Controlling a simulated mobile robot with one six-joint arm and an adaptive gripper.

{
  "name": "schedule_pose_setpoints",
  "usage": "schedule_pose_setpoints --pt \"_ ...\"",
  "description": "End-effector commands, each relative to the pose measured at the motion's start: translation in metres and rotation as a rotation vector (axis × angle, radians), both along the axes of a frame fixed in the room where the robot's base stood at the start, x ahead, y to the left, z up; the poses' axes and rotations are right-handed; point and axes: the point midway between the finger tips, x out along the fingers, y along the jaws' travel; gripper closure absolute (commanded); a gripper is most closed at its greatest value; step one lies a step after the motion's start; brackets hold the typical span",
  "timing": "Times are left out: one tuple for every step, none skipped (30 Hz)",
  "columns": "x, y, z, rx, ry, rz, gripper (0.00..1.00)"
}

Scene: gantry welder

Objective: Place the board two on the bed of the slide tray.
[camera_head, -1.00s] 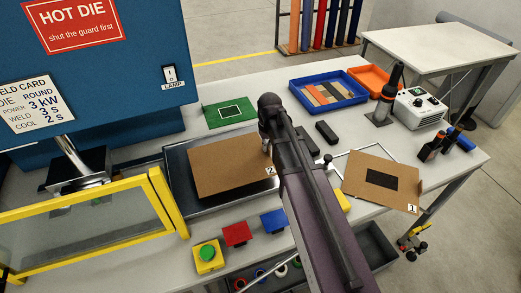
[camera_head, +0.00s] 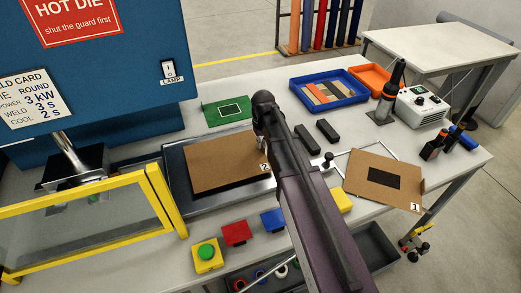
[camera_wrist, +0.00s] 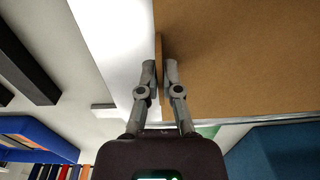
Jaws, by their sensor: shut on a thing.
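Board two (camera_head: 225,162) is a flat brown board with a white "2" label at its lower right corner. It lies over the slide tray (camera_head: 177,172), a dark metal tray beside the blue machine, and covers most of its bed. A dark strip of tray shows along its near edge; I cannot tell whether it touches the bed. My gripper (camera_wrist: 160,70) is shut on one edge of board two, which also fills the right of the wrist view (camera_wrist: 240,60). In the head view my arm hides the fingertips and part of the board's right side.
The yellow-framed guard (camera_head: 165,200) stands left of the tray. Red (camera_head: 235,233), blue (camera_head: 272,220) and green-topped yellow (camera_head: 207,254) blocks sit in front. Board one (camera_head: 385,180) lies right. A green plate (camera_head: 229,111) and black bars (camera_head: 327,130) lie behind.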

Motion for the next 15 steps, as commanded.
schedule_pose_setpoints --pt "-0.0001 0.0000 -0.0090 0.000 0.000 0.000 1.00" --pt "-0.0002 -0.0001 -0.0112 0.000 0.000 0.000 1.00" --pt "-0.0001 -0.0001 -0.0137 0.000 0.000 0.000 1.00" --pt "-0.0001 -0.0002 -0.0152 0.000 0.000 0.000 1.00" --pt "0.0000 -0.0003 -0.0165 0.000 0.000 0.000 1.00" --pt "0.0000 -0.0003 -0.0177 0.000 0.000 0.000 1.00" --pt "0.0000 -0.0003 -0.0183 0.000 0.000 0.000 1.00" --pt "0.0000 -0.0003 -0.0187 0.000 0.000 0.000 1.00" --pt "-0.0001 -0.0004 -0.0189 0.000 0.000 -0.001 1.00" --pt "-0.0001 -0.0004 -0.0189 0.000 0.000 -0.001 1.00" --pt "-0.0001 -0.0005 -0.0187 0.000 0.000 -0.001 1.00" --pt "-0.0001 -0.0006 -0.0184 0.000 0.000 -0.001 1.00" --pt "-0.0001 -0.0006 -0.0182 0.000 0.000 -0.001 1.00" --pt "-0.0001 -0.0006 -0.0181 0.000 0.000 -0.001 1.00" --pt "-0.0001 -0.0006 -0.0180 0.000 0.000 -0.001 1.00"
